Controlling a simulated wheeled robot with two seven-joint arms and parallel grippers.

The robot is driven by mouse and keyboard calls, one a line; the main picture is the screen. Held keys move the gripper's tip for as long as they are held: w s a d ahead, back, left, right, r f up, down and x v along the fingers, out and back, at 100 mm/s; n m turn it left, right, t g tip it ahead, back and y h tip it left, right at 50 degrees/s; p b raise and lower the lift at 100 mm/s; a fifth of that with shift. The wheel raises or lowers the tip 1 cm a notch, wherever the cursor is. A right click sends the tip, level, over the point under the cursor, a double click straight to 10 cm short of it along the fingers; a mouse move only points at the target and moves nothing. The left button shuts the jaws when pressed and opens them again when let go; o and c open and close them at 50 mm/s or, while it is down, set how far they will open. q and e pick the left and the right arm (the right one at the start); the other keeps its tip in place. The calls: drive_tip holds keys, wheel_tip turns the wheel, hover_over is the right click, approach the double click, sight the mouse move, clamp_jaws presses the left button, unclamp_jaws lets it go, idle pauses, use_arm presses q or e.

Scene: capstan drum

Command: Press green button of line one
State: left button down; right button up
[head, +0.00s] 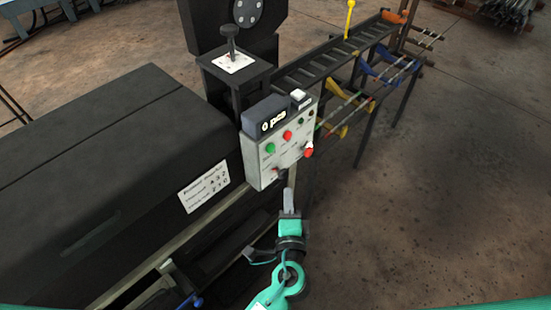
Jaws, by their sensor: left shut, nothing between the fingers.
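The control panel (275,160) is a light grey box on the side of the dark machine. A green button (270,148) sits at its upper left, with a red button (287,135) to its right. Several smaller knobs and a larger red button (308,151) are also on the panel. The labels are too small to read, so I cannot tell which line each button belongs to. My left gripper (288,200) is shut and empty. It points up, just below the panel's lower edge in the picture, apart from the green button. My right gripper is not in view.
A long dark machine cover (110,165) fills the left. A joystick (230,42) stands on a pedestal behind the panel. A rack with coloured levers (365,75) extends back right. The floor at right is clear.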

use_arm(q)
drive_tip(key=p, duration=0.2)
approach(271, 148)
drive_tip(key=w+d, duration=0.3)
drive_tip(key=d, duration=0.1)
drive_tip(key=shift+w+a+f+p, duration=0.2)
drive_tip(key=shift+w+a, duration=0.25)
drive_tip(key=shift+w, duration=0.2)
drive_tip(key=shift+w+a+f+p, duration=0.2)
drive_tip(key=shift+w+a, duration=0.3)
drive_tip(key=shift+w, duration=0.2)
drive_tip(key=shift+w+a+f+p, duration=0.2)
drive_tip(key=shift+w+a, duration=0.25)
drive_tip(key=shift+w, duration=0.2)
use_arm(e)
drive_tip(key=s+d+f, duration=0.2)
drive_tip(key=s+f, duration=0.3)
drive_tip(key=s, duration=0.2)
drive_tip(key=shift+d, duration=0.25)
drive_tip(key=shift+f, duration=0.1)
